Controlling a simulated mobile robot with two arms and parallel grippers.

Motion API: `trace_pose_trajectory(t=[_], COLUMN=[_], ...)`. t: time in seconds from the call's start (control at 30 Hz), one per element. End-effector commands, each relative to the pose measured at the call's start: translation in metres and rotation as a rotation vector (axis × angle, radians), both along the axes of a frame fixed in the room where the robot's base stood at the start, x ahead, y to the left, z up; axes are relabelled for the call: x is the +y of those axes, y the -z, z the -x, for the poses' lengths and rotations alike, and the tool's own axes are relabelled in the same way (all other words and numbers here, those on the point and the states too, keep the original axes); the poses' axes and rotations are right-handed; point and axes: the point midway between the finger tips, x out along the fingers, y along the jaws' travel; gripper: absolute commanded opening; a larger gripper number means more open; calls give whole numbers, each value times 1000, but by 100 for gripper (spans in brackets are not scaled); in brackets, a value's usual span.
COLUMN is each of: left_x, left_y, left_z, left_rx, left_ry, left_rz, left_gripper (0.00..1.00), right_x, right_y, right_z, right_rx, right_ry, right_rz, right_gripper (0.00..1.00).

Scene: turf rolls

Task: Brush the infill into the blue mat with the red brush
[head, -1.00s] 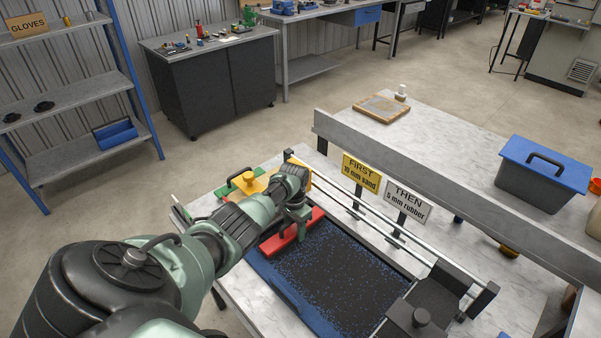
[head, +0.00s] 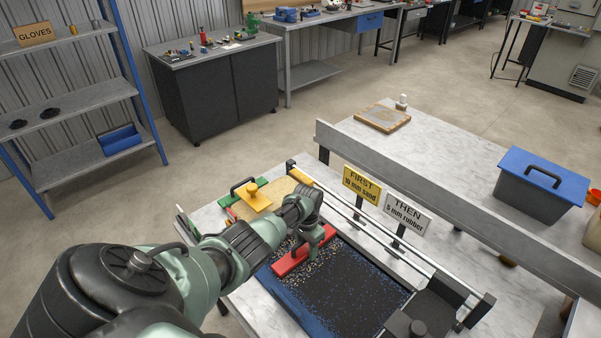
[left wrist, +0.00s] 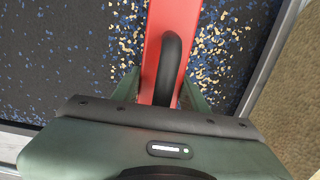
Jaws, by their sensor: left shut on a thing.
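The red brush (head: 303,250) lies on the blue mat (head: 267,289), near its far left end. My left gripper (head: 307,236) is shut on the brush's handle. In the left wrist view the red brush (left wrist: 170,30) runs up the picture, and its black handle (left wrist: 170,70) sits between the fingers of my left gripper (left wrist: 165,92). Dark infill with blue and pale specks covers the mat (left wrist: 65,60). The pale specks lie on both sides of the brush. My right gripper is not in view.
A dark carriage (head: 435,295) sits at the near end. A grey bin (head: 530,195) with a blue lid stands at the right.

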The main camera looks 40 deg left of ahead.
Motion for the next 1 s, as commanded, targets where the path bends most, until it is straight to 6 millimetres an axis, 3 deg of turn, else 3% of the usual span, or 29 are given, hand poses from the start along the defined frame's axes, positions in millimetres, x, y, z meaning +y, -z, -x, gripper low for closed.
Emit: trace_pose_trajectory(t=[0.33, 1.0], left_x=[-37, -103], left_y=[-3, 0], left_z=[3, 8], left_rx=[0, 1], left_ry=[2, 3], left_rz=[2, 1], left_gripper=[0, 0], right_x=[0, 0], right_y=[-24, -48], right_z=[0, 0], right_rx=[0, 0], right_ry=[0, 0], right_rz=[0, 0], right_gripper=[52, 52])
